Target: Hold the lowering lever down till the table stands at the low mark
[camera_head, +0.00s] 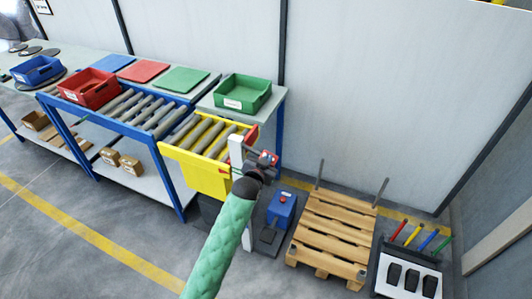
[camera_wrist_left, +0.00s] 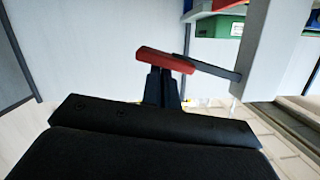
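The yellow lifting table (camera_head: 207,176) with rollers on top stands at the end of the blue-framed roller line. A white post (camera_head: 236,152) rises at its right side; it also shows in the wrist view (camera_wrist_left: 268,50). A red lever grip (camera_wrist_left: 165,60) sits on a dark rod that runs to this post. My left gripper (camera_head: 266,161) is at the lever, and in the wrist view its two fingers (camera_wrist_left: 162,86) are close together, side by side, with tips at the red grip. The tips are partly hidden by it. The low mark cannot be made out. My right gripper is out of view.

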